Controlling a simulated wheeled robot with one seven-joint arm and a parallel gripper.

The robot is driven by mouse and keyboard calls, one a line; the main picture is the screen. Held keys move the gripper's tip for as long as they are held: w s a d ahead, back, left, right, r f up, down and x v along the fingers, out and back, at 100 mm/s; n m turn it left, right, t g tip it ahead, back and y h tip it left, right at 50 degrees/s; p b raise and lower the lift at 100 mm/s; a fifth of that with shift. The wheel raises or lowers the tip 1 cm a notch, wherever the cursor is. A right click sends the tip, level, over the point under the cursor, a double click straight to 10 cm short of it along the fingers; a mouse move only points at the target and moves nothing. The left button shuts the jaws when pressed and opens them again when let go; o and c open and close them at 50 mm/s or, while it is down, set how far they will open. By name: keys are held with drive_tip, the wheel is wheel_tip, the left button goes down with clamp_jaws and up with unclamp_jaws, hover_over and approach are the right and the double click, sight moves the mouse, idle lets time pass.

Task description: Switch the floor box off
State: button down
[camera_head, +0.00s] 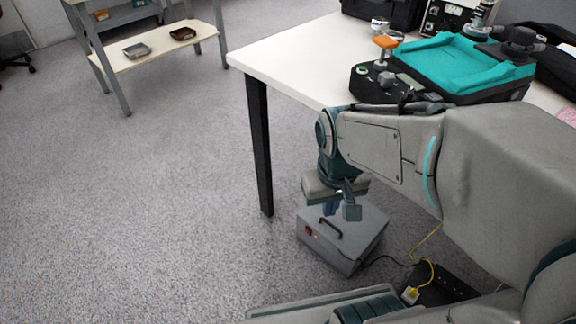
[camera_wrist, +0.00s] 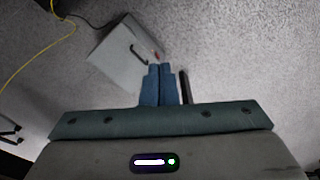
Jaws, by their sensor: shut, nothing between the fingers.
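The floor box (camera_head: 352,248) is a grey metal box on the carpet under the table edge, with a dark handle (camera_head: 330,228) on top. A red switch (camera_head: 309,231) sits on its left-facing side. My gripper (camera_head: 330,209) hangs above the box, pointing down, with its blue fingers shut and empty. In the wrist view, the box (camera_wrist: 122,60) lies up and left of the shut fingertips (camera_wrist: 160,68). The red switch (camera_wrist: 156,55) shows just above the fingertips in that view. Whether the fingers touch the box cannot be told.
A white table (camera_head: 290,62) with a black leg (camera_head: 260,150) stands beside the box; it holds a teal tray device (camera_head: 460,66). A black cable and yellow cable (camera_head: 428,270) lie right of the box. Open carpet (camera_head: 150,200) lies left. A shelf (camera_head: 150,58) stands at the back left.

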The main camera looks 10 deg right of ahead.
drive_tip(key=w+a+f+n+h+p, duration=0.35)
drive_tip(key=w+f+n+h, duration=0.35)
drive_tip(key=w+f+n, duration=0.75)
drive_tip(key=a+f+n+t, duration=0.1)
drive_tip(key=a+f+n, duration=0.1)
drive_tip(key=f, duration=0.6)
drive_tip(key=s+a+f+n+t, duration=0.1)
drive_tip(key=a+f+n+t, duration=0.1)
drive_tip(key=f+n, duration=0.3)
drive_tip(key=s+a+f+n+t+h+p, duration=0.1)
drive_tip(key=a+f+n+t, duration=0.1)
drive_tip(key=f, duration=1)
drive_tip(key=shift+f+n, duration=0.4)
drive_tip(key=shift+n, duration=0.25)
